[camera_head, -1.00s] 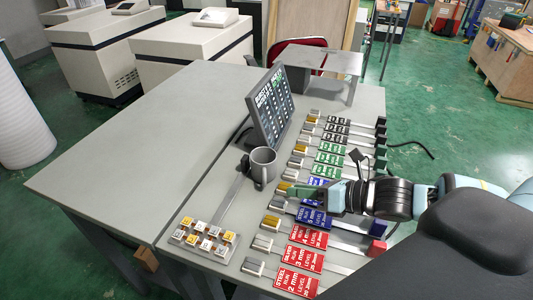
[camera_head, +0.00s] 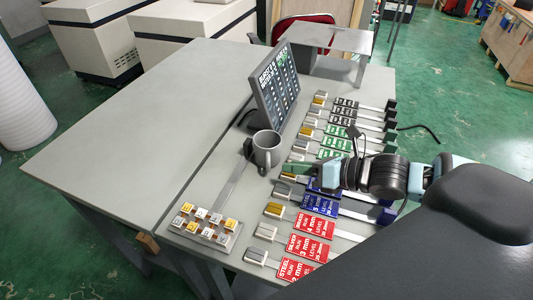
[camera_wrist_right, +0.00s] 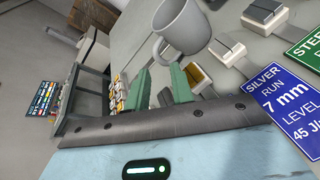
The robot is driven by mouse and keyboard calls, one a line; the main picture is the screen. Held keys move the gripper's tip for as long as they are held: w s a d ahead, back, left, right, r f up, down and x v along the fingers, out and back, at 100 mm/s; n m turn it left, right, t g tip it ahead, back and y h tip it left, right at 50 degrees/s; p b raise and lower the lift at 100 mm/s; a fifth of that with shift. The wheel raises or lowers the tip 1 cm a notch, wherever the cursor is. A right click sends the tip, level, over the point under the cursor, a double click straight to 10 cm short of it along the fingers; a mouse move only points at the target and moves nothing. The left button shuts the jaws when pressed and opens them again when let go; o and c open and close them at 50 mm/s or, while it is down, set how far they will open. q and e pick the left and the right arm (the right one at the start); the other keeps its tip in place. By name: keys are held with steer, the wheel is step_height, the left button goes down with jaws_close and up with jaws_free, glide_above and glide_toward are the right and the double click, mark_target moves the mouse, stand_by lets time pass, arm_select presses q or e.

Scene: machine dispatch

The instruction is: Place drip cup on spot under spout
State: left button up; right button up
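The drip cup appears to be the grey mug (camera_head: 267,150), standing upright on the table beside the tilted screen. In the right wrist view the mug (camera_wrist_right: 184,28) is just beyond my fingertips, with its handle on the side near them. My right gripper (camera_head: 287,168) is just right of and in front of the mug in the head view. In the right wrist view its two green fingers (camera_wrist_right: 160,75) are apart, with nothing held between them. I cannot make out a spout or a marked spot. My left gripper is out of view.
Rows of labelled bars with small blocks, such as the red ones (camera_head: 312,228), line the right side of the table (camera_head: 130,150). The screen (camera_head: 278,90) stands behind the mug. A button tray (camera_head: 203,226) lies at the front. The table's left part is clear.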

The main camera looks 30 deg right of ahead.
mark_target(268, 155)
steer(key=shift+w+a, duration=0.5)
steer(key=shift+w, duration=0.2)
steer(key=shift+x, duration=1.85)
jaws_close()
